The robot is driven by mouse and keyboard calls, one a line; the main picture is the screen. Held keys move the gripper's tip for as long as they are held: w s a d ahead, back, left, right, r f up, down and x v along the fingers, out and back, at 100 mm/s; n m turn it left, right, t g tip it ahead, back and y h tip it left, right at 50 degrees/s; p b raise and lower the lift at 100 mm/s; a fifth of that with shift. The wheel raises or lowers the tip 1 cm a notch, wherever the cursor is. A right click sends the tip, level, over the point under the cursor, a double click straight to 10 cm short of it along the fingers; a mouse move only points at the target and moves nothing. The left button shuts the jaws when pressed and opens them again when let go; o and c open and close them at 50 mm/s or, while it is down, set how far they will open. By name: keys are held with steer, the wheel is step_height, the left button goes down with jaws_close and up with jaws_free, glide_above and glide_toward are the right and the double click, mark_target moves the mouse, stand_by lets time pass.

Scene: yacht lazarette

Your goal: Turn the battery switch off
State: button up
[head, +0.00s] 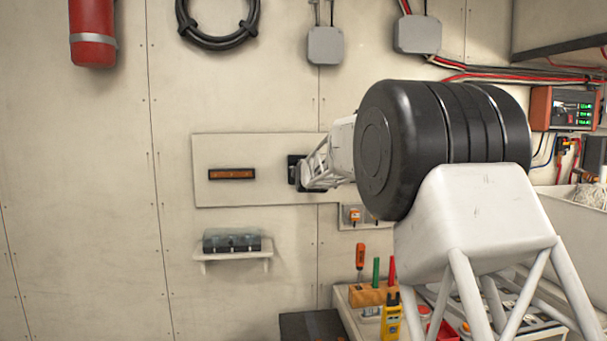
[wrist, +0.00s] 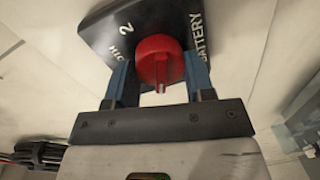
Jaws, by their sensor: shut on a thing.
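The battery switch is a black square plate (wrist: 112,28) with a round red knob (wrist: 160,50) at its centre. White lettering on the plate shows "2" and "BATTERY"; the rest is cut off or covered. My gripper (wrist: 160,75) has one blue finger on each side of the knob and is shut on it. The knob's raised grip points toward the bottom of the wrist view, between the fingers. In the head view the switch plate (head: 292,166) shows only as a dark edge on the wall panel, and my arm hides the knob and fingertips.
An orange-brown label strip (head: 232,174) is on the panel left of the switch. Tools stand in an orange holder (head: 368,295) under my arm. A red extinguisher (head: 93,35) and coiled hose (head: 217,40) hang above left.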

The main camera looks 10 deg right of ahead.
stand_by(0.3)
steer(key=o, duration=0.9)
steer(key=shift+s, duration=0.15)
steer(key=shift+s+r, duration=0.15)
steer(key=shift+s, duration=1.75)
steer(key=shift+s+r, duration=0.15)
steer(key=shift+s, duration=1.7)
steer(key=shift+s, duration=0.1)
steer(key=s+f+m+g, duration=0.5)
steer(key=s+f, duration=0.2)
steer(key=s, duration=1.5)
steer(key=s+d+f+m+g, duration=0.1)
steer(key=s+f+m+g, duration=0.3)
steer(key=s, duration=1.9)
steer(key=s+f+m+g, duration=0.5)
steer(key=s+f, duration=0.6)
steer(key=s, duration=1.2)
steer(key=shift+s+d+f+m+g, duration=0.15)
steer(key=shift+d+m+g, duration=0.2)
steer(key=shift+m, duration=0.65)
